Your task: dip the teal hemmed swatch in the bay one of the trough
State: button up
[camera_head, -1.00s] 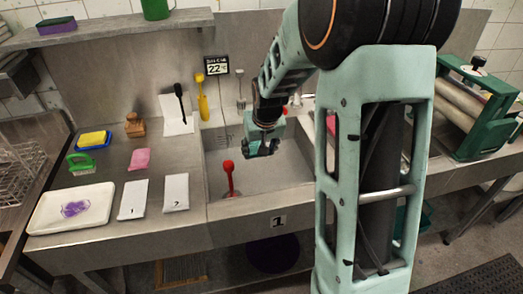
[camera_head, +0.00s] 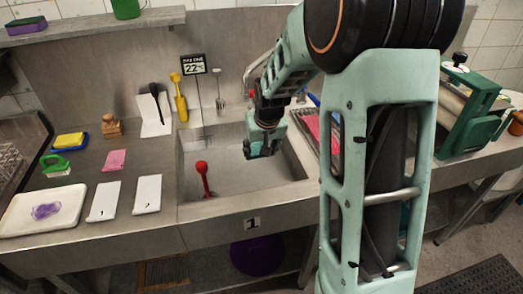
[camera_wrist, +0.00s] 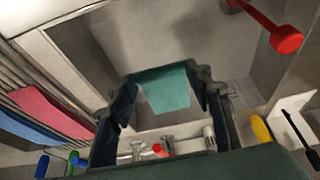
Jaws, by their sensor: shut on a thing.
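The teal swatch (camera_wrist: 166,90) hangs between the fingers of my gripper (camera_wrist: 165,80) in the wrist view, and the gripper is shut on its edge. In the head view my gripper (camera_head: 262,153) is over the right part of the grey metal trough (camera_head: 225,207), whose front carries a "1" label (camera_head: 252,222). The swatch cannot be made out clearly in the head view. The trough's pale basin floor (camera_wrist: 190,30) shows beyond the swatch. I cannot tell whether the swatch touches anything in the trough.
A red long-handled tool (camera_head: 203,178) stands in the trough's left part. A rack with pink (camera_head: 313,127) and blue cloths adjoins the trough's right side. Taps (camera_wrist: 137,150) are at the back. A white tray (camera_head: 42,211) and white cards (camera_head: 104,201) lie on the left counter.

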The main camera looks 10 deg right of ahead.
jog(key=shift+f+b, duration=4.7)
jog(key=shift+f, duration=2.65)
jog(key=shift+r, duration=0.15)
jog(key=shift+r+p, duration=3.45)
jog(key=shift+r, duration=1.7)
